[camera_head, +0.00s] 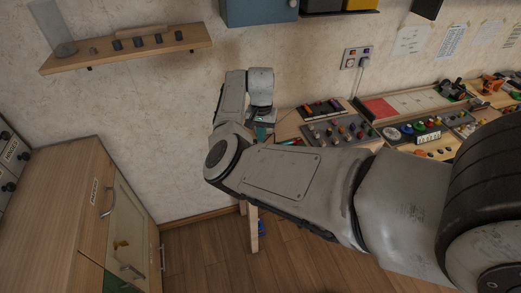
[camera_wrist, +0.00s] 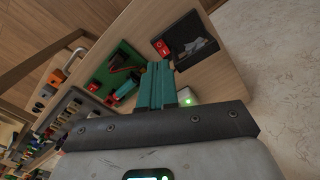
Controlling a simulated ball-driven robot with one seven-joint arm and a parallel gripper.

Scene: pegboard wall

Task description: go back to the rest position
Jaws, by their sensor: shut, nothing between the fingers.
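My gripper shows in the wrist view as two teal fingers (camera_wrist: 157,84) pressed together, with nothing between them. In the head view my arm reaches from the right across the middle and bends up at the elbow. Its wrist end hangs over the left end of the workbench (camera_head: 288,124). In the wrist view the fingers point over the wooden bench top (camera_wrist: 205,30), beside a green board (camera_wrist: 115,67) and a dark tray with a red part (camera_wrist: 185,45). I cannot tell the exact gap to the bench.
A wall shelf (camera_head: 130,48) with small dark items is at the upper left. A wooden cabinet (camera_head: 75,215) stands at the lower left. Panels with knobs (camera_head: 340,132) and trays (camera_head: 415,130) cover the bench to the right. A wall outlet (camera_head: 356,57) has a plugged-in cable.

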